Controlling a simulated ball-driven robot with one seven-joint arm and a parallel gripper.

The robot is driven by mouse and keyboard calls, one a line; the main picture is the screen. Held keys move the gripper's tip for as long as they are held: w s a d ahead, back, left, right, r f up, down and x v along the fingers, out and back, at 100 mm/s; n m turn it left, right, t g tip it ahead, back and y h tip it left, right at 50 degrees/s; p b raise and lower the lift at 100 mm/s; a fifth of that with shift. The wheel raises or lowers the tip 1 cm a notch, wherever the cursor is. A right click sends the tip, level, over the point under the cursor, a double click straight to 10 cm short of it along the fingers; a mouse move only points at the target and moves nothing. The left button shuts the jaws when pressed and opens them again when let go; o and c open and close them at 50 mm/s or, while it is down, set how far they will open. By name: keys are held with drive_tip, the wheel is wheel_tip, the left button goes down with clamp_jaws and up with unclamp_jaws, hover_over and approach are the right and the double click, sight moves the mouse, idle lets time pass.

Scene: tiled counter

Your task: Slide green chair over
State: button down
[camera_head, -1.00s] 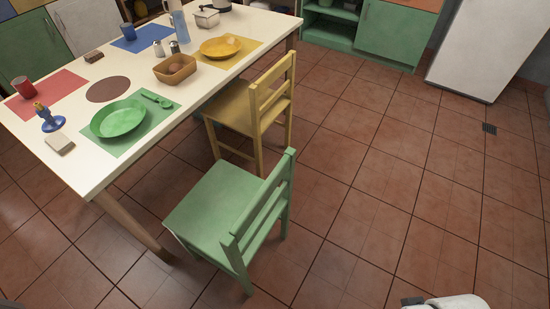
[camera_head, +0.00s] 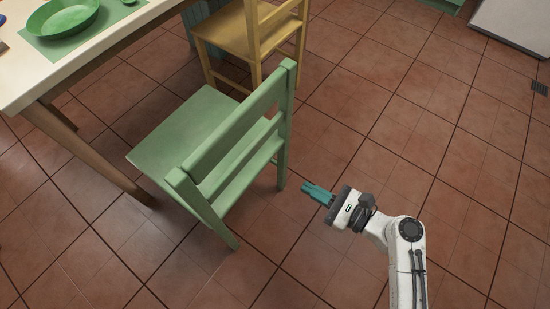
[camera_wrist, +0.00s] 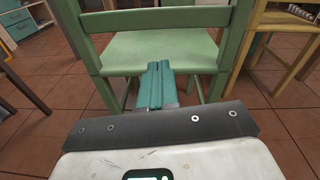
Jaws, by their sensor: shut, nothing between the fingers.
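The green chair (camera_head: 189,139) stands upright on the tiled floor beside the table, its slatted back toward my arm. My gripper (camera_head: 306,187), with teal fingers, is in front of the chair's back at the right, apart from it in the head view. Its fingers are shut together with nothing between them. In the wrist view, the shut fingers (camera_wrist: 160,64) point at the chair's back, and the green seat (camera_wrist: 160,50) shows beyond, between the two back posts.
The white table (camera_head: 40,69) holds a green plate (camera_head: 62,17) on a green mat. A yellow chair (camera_head: 232,36) stands behind the green chair. A drain grate (camera_head: 539,87) lies at the far right.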

drive_tip(key=w+m+t, duration=0.1)
drive_tip(key=w+m, duration=0.1)
drive_tip(key=b, duration=0.4)
approach(258, 150)
drive_tip(key=x, duration=0.6)
drive_tip(key=shift+f, duration=0.1)
drive_tip(key=shift+w+a, duration=0.25)
drive_tip(key=shift+a, duration=0.1)
